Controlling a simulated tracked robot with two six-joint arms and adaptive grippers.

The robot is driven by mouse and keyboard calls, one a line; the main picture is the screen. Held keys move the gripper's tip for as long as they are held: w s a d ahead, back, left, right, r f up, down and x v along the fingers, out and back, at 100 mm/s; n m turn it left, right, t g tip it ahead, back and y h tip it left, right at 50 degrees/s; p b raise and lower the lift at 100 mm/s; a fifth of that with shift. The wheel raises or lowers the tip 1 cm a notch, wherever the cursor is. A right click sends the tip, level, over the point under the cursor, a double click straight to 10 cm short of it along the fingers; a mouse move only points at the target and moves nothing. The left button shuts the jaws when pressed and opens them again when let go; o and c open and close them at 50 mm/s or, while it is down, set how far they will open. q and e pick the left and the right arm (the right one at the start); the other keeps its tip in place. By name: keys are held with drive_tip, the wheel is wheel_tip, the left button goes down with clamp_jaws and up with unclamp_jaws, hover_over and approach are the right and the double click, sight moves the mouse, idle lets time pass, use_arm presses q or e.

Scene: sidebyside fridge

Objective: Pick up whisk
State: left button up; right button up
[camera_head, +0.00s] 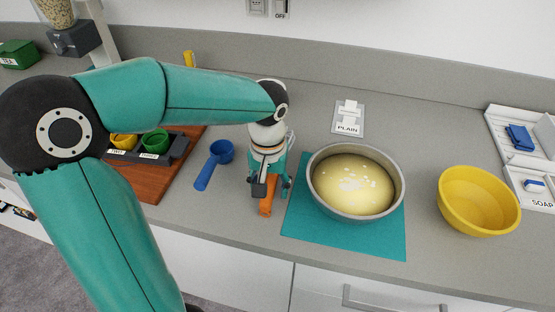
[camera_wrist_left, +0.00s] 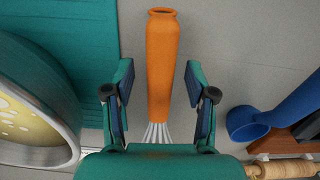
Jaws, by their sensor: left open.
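The whisk has an orange handle (camera_head: 266,208) and pale wires. It lies on the grey counter between the blue measuring cup and the teal mat; in the head view my arm hides most of it. In the left wrist view the whisk (camera_wrist_left: 162,60) runs between my fingers, with its wires partly hidden behind the gripper's palm. My left gripper (camera_head: 272,186) is over the whisk, pointing down. It is open, with one finger on each side of the handle and a visible gap on both sides. My right gripper is not in view.
A round metal pan (camera_head: 398,200) of yellow batter stands on the teal mat (camera_head: 300,235), close right of the gripper. A blue measuring cup (camera_head: 221,152) lies to the left. A yellow bowl (camera_head: 480,205) stands further right. A brown board (camera_head: 150,185) is at left.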

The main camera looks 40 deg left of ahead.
use_arm(q)
drive_tip(key=shift+f, duration=0.3)
clamp_jaws()
drive_tip(key=shift+r, duration=0.1)
